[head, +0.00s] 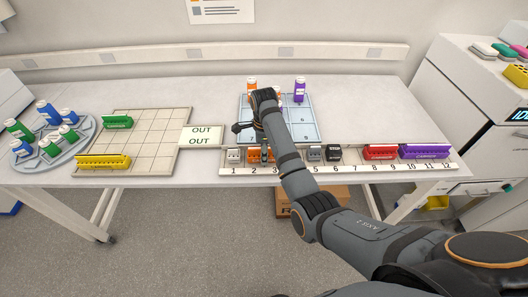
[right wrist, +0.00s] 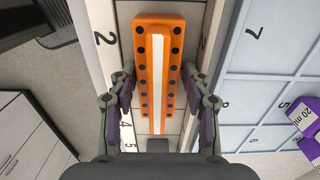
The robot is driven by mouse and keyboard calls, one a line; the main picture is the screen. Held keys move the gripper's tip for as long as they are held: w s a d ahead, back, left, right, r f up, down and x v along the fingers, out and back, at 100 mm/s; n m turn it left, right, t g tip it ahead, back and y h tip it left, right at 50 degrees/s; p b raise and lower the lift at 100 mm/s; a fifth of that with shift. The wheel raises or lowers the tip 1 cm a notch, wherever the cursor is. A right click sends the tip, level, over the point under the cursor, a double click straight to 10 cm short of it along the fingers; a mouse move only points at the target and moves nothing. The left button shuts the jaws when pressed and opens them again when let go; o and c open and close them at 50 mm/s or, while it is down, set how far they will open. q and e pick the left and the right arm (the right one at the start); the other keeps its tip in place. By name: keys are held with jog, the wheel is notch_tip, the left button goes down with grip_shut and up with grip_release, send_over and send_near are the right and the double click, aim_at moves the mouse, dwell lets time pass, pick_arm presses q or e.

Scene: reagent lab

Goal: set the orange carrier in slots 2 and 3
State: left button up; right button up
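The orange carrier (head: 254,154) is at slots 2 and 3 of the numbered rail (head: 340,170) in the head view. My right gripper (head: 265,154) is over it and hides part of it. In the right wrist view the orange carrier (right wrist: 143,75), with a white strip along its middle, lies lengthwise between the fingers of my right gripper (right wrist: 160,78). The fingers stand wide on both sides, with thin gaps to the carrier. I cannot tell whether the carrier is fully seated. My left gripper is out of view.
Grey (head: 314,153) and black (head: 334,153) carriers stand around slots 5 and 6. Red (head: 380,152) and purple (head: 424,152) carriers are further right. Behind the rail is a blue mat (head: 308,130) with bottles.

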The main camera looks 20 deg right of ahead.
jog(key=shift+r, duration=0.25)
notch_tip(320, 180, up, 3)
jog(key=shift+f+b, duration=0.1)
jog(key=shift+b, duration=0.25)
notch_tip(320, 180, up, 9)
jog(key=p, duration=0.8)
